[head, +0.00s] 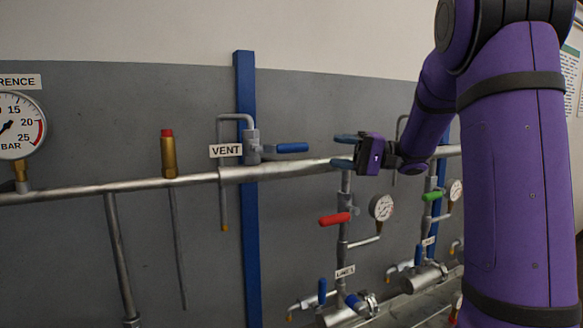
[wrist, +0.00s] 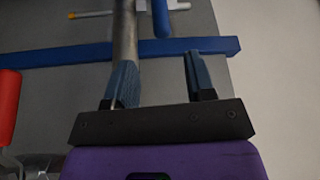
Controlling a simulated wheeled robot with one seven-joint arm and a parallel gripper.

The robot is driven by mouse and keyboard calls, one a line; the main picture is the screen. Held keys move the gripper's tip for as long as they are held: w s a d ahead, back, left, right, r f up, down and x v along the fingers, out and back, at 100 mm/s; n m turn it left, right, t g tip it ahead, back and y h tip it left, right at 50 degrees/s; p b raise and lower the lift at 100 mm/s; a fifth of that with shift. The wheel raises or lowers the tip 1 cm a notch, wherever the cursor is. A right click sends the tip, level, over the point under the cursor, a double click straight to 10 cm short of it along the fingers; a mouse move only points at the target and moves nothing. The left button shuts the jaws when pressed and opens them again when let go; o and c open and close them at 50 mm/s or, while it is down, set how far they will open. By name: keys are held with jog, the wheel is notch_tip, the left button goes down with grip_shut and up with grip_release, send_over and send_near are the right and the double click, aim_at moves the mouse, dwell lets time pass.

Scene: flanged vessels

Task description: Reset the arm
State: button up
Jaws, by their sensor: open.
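My arm, purple with dark bands, reaches in from the right of the head view. My gripper (head: 341,151) is in front of the long grey pipe, right of the blue vent handle (head: 292,148). Its two blue fingers are apart, with nothing held between them. In the wrist view the open fingers (wrist: 158,72) also show. The left finger overlaps the pipe (wrist: 124,38); I cannot tell if it touches. The vent handle (wrist: 161,18) shows beyond the fingers.
A blue post (head: 246,200) stands against the wall. A red valve handle (head: 335,219) and a small gauge (head: 381,207) are below my gripper. A green handle (head: 432,196) is beside my arm. A large gauge (head: 15,126) is far left. The upper wall is clear.

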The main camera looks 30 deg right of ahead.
jog(key=shift+a, duration=0.1)
jog(key=s+a+f+g+h, duration=0.1)
jog(key=s+a+g+h, duration=0.25)
jog(key=s+a, duration=0.35)
jog(key=s+a+f+n+h, duration=0.1)
jog(key=s+a+f+h, duration=0.1)
jog(key=s+f+h, duration=0.2)
jog(key=s+a+f+n+t+h, duration=0.1)
jog(key=s+a+f+h, duration=0.2)
jog(key=s+h, duration=0.6)
jog(key=shift+s+f+h, duration=0.35)
jog(key=shift+s+f, duration=0.4)
jog(key=shift+s, duration=1.65)
